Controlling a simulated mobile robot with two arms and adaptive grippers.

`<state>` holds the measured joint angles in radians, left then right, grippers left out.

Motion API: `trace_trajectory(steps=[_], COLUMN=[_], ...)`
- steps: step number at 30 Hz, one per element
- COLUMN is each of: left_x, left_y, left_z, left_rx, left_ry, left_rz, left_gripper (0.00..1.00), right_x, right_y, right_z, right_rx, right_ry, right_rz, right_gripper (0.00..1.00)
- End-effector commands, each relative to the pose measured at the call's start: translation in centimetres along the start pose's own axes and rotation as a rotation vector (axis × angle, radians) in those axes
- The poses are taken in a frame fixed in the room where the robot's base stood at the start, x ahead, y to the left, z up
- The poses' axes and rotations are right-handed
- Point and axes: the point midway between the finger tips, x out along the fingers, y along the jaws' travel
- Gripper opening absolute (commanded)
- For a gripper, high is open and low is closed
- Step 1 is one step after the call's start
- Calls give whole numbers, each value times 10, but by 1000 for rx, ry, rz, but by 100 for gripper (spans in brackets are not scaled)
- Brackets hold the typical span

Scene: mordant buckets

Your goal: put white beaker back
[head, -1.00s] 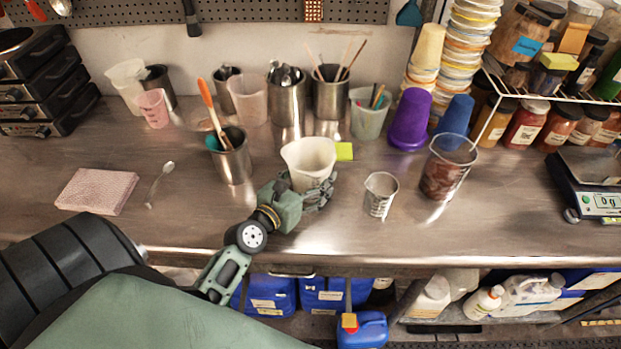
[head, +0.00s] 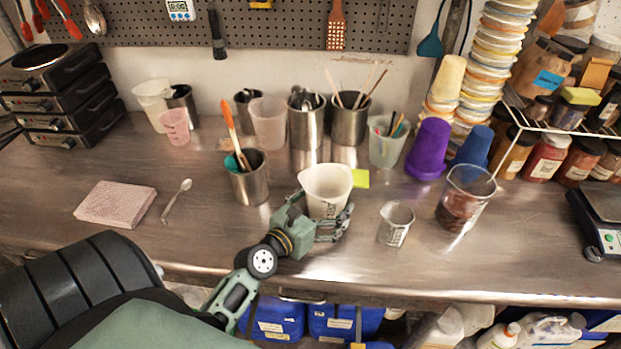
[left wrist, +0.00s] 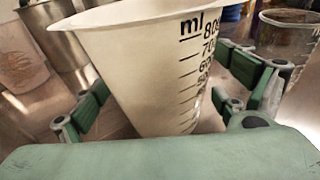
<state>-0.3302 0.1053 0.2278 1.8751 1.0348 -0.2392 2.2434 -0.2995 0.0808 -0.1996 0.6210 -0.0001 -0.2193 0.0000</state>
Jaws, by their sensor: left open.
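The white beaker (head: 326,188) stands upright on the metal counter in the middle of the head view. In the left wrist view the white beaker (left wrist: 150,65) fills the middle, with its black "ml" scale facing the camera. My left gripper (head: 335,218) is open around the lower part of the beaker, with a finger on each side. In the left wrist view the open fingers (left wrist: 165,105) show clear gaps to the beaker wall. My right gripper is in neither view.
A steel cup with an orange-handled tool (head: 250,180) stands left of the beaker. A small measuring cup (head: 396,225) and a glass with dark contents (head: 462,200) stand right. A yellow note (head: 361,178) is just behind. Several containers line the back wall.

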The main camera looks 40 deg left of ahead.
Motion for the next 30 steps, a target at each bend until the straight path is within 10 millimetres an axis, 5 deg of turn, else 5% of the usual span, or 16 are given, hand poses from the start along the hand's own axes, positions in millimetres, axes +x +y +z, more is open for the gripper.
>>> trace_trajectory(steps=[15,30], left_x=[-96,-114], left_y=[0,0], left_z=[-5,0], left_rx=[2,0], left_ry=[4,1], left_rz=[-1,0], left_gripper=[92,92], right_x=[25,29], right_y=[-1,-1], right_z=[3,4], right_rx=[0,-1], right_ry=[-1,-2], right_rz=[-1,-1], right_gripper=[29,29])
